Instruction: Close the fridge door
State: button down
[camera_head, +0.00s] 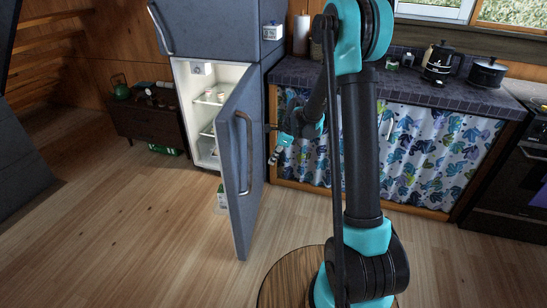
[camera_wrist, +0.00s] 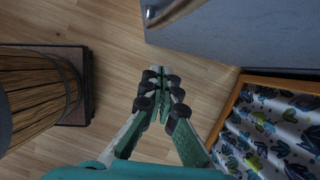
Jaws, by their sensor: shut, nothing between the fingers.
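The blue-grey fridge (camera_head: 225,35) stands at the back, left of the counter. Its lower door (camera_head: 243,160) is swung wide open toward me, showing the white lit interior (camera_head: 205,95) with shelves. A curved metal handle (camera_head: 243,150) is on the door's outer face. My gripper (camera_head: 273,160) shows just right of the door in the head view, with its fingers pointing down. In the wrist view my gripper (camera_wrist: 160,72) is shut and empty. A blue-grey panel, apparently the door (camera_wrist: 235,30), lies ahead at upper right, with a shiny handle (camera_wrist: 170,10) at its edge. I see no clear contact.
A counter with a leaf-patterned curtain (camera_head: 430,150) stands right of the fridge, close to my arm. A black oven (camera_head: 510,185) is at far right. A low dark cabinet (camera_head: 150,120) stands left of the fridge. Wooden floor (camera_head: 130,220) left of the door is clear.

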jog(key=a+f, duration=0.5)
jog(key=a, duration=0.1)
jog(key=shift+w+a+f, duration=0.2)
jog(key=shift+w+f, duration=0.1)
jog(key=shift+w, duration=0.15)
jog(key=shift+a, duration=0.1)
